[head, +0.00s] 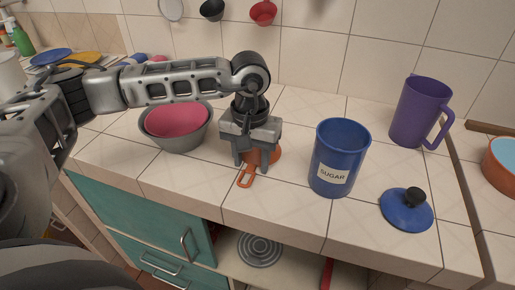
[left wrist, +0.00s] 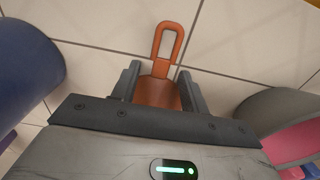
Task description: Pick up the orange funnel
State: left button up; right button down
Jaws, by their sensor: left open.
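The orange funnel (head: 246,178) stands on the tiled counter near its front edge, with its loop handle toward the edge. My left gripper (head: 251,165) points down over it, with one finger on each side. In the left wrist view the funnel (left wrist: 158,91) shows between the two open fingers (left wrist: 158,85), its handle sticking out beyond them. The gripper hides much of the funnel's body. I cannot tell whether the fingers touch it. My right gripper is not in view.
A blue sugar canister (head: 338,160) stands close on the right, its blue lid (head: 407,210) beside it. Grey and pink bowls (head: 177,122) are close on the left. A purple pitcher (head: 420,112) stands behind right. The counter's front edge is near.

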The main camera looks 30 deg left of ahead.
pick_arm(q)
jog(key=shift+f, duration=0.15)
grip_shut()
jog(key=shift+r+p, duration=0.3)
jog(key=shift+r, duration=0.1)
notch_tip(320, 180, up, 2)
jog(key=shift+r, duration=0.25)
jog(key=s+d+r+b, duration=0.2)
jog(key=s+d+r, duration=0.3)
jog(key=s+r, duration=0.5)
jog(key=s, duration=0.3)
jog(key=shift+d, duration=0.15)
